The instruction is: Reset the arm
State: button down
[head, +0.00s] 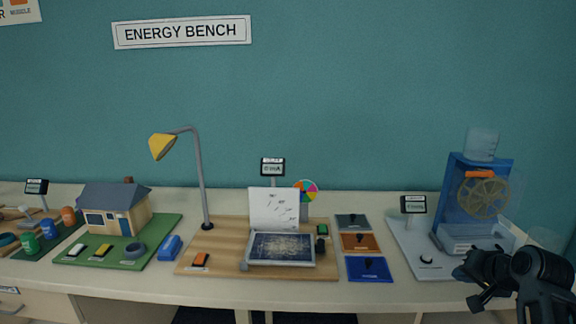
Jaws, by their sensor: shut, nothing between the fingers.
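My gripper (478,301) is at the lower right in the head view, by the front edge of the bench (300,298). It is shut and empty. The black arm behind it runs out of the picture at the lower right. The gripper stands in front of the light base board (405,246) of the blue water wheel model (460,195) and hides part of that board's front. I cannot tell from this one view whether the gripper touches anything.
A wooden board (215,240) in the middle carries a yellow lamp (163,146) and a solar panel (282,248). A model house (115,210) stands left.

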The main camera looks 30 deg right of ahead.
jog(key=s+a+f+n+t, duration=0.15)
jog(key=s+a+f, duration=0.3)
jog(key=a, duration=0.85)
jog(key=s+a+f+n+t, duration=0.1)
jog(key=s+a+f+n, duration=0.3)
jog(key=a, duration=0.9)
jog(key=s+a+r+n+t+b, duration=0.1)
jog(key=s+a+r+n+t, duration=0.15)
jog(key=s+a, duration=0.6)
jog(key=s+a+r+n+t+y, duration=0.1)
jog(key=s+a+r+n+y, duration=0.3)
jog(key=s+r, duration=0.6)
jog(key=s+a+n, duration=0.1)
jog(key=a+n, duration=0.1)
jog(key=shift+a+r+t, duration=0.3)
jog(key=shift+a, duration=0.05)
